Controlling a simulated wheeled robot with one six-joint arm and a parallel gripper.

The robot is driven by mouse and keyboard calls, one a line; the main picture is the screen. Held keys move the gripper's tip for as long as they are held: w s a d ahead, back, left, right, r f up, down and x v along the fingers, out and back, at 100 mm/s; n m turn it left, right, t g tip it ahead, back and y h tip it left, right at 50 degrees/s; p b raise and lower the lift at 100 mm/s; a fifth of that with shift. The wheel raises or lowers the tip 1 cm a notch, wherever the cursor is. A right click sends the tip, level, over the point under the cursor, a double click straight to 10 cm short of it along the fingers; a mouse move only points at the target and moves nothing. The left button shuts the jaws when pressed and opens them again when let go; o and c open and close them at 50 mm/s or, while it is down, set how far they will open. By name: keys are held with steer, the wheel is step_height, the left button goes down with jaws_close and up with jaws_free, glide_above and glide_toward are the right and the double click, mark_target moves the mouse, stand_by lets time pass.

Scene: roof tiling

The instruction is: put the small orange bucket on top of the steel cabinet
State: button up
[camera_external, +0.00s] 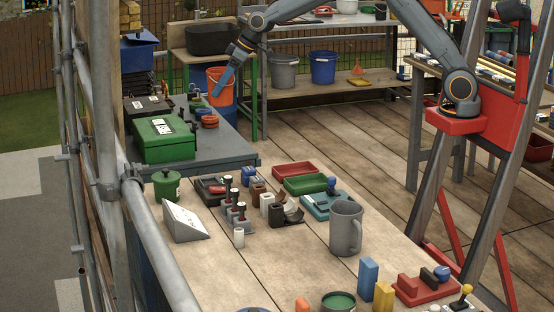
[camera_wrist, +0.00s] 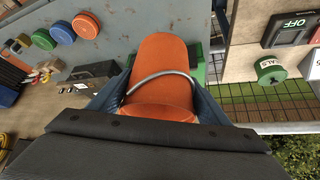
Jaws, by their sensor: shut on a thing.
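The small orange bucket (camera_external: 219,77) is held by my gripper (camera_external: 225,79) at the back of the grey steel cabinet (camera_external: 232,143), in the external view. In the wrist view the bucket (camera_wrist: 163,75) fills the middle, with its wire handle curving across it. The dark blue fingers of my gripper (camera_wrist: 163,98) are shut on it, one on each side. The grey cabinet top (camera_wrist: 120,22) shows behind the bucket in the wrist view. I cannot tell whether the bucket touches it. The far end of the cabinet top is partly hidden by the gripper and bucket.
A green box (camera_external: 165,139) and a dark box (camera_external: 148,107) stand on the cabinet's left side. Red and orange round pieces (camera_external: 208,121) lie near the bucket. The cabinet's front right top is bare. A grey bucket (camera_external: 284,71) and blue bucket (camera_external: 322,67) stand behind on a shelf.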

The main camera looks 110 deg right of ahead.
steer(key=shift+s+d, duration=0.65)
steer(key=shift+d, duration=0.2)
steer(key=shift+s+d+f, duration=0.15)
steer(key=shift+f, duration=0.3)
steer(key=shift+s+d+f, duration=0.1)
steer(key=shift+f, duration=0.35)
step_height(320, 180, down, 12)
steer(key=shift+f+p, duration=0.25)
steer(key=shift+p, duration=1)
steer(key=shift+f, duration=0.35)
steer(key=shift+f, duration=0.2)
steer(key=o, duration=1.1)
steer(key=shift+r, duration=0.2)
